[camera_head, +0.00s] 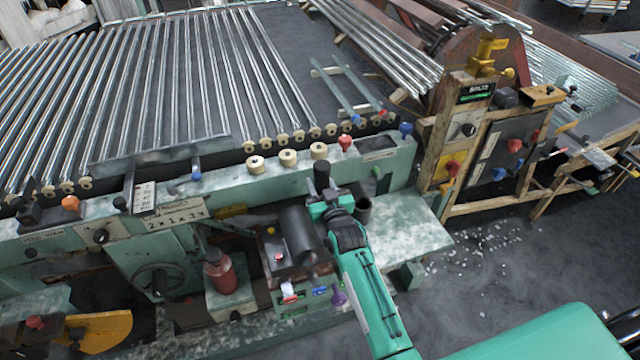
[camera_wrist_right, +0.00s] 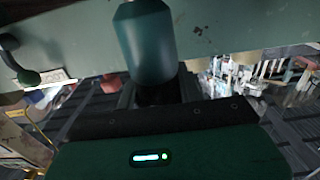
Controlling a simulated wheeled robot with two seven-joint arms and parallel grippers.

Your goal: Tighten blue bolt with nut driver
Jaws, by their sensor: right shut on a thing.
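My right gripper (camera_head: 334,208) reaches in from the bottom and is at the front of the pale green machine. It is shut on a dark upright handle (camera_head: 322,176), which I take to be the nut driver. In the right wrist view a dark teal cylinder (camera_wrist_right: 145,45) stands up from between the fingers of the right gripper (camera_wrist_right: 152,95); its working end is hidden. Small blue parts show at the rail (camera_head: 196,172), on the machine top (camera_head: 405,130) and by the tubes (camera_head: 356,121). I cannot tell which is the blue bolt. My left gripper is out of view.
A dark cylinder (camera_head: 300,232) and a dark open cup (camera_head: 364,208) stand close to the right gripper. A red bottle (camera_head: 220,272) stands to the left. Cream rollers (camera_head: 288,157) and a red knob (camera_head: 345,143) sit behind. Glass tubes fill the back left.

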